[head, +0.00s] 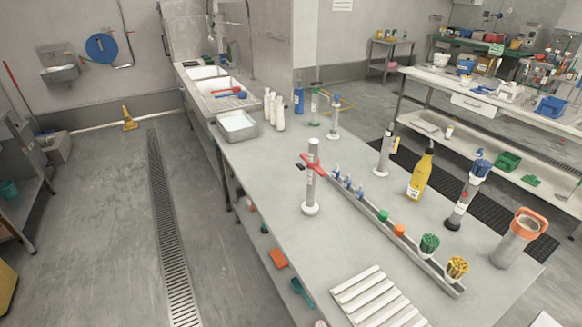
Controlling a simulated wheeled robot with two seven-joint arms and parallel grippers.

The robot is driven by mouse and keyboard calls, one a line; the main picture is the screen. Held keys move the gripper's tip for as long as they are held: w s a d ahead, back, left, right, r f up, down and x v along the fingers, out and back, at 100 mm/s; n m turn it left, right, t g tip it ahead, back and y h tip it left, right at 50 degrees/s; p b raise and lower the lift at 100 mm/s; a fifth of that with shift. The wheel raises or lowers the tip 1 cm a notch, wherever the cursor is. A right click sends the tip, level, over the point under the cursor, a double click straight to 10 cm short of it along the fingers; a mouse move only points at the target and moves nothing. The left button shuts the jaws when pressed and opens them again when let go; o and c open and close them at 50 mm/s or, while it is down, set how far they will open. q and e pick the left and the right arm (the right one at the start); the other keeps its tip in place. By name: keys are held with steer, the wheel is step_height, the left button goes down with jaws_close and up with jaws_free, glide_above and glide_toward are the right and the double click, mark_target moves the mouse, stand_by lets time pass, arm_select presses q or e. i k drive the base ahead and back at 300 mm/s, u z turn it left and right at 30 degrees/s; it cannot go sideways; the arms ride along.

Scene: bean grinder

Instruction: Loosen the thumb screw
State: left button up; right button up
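Neither of my grippers shows in the head view. A grey upright cylinder (311,188) on a round white foot stands near the middle of the long steel table (262,200). A red piece with several arms (315,165) sits against its upper part. I cannot tell whether this red piece is the thumb screw. A grey cylinder with an orange top (518,240) and handle stands at the table's right end. No thumb screw can be made out clearly on any of these at this size.
A long narrow rack (405,252) with small bottles, caps and bundled sticks runs along the table. A white slatted board (375,298) lies at the front. A yellow bottle (420,176) and a blue-topped cylinder (467,192) stand behind the rack. The left floor is mostly clear.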

mark_target(301, 166)
steer(key=z, duration=0.55)
steer(key=k, duration=1.35)
steer(key=z, duration=0.05)
steer(key=i, duration=0.55)
steer(key=u, duration=0.7)
steer(key=i, duration=0.75)
steer(key=z, duration=0.6)
steer(key=i, duration=0.5)
steer(key=z, duration=0.5)
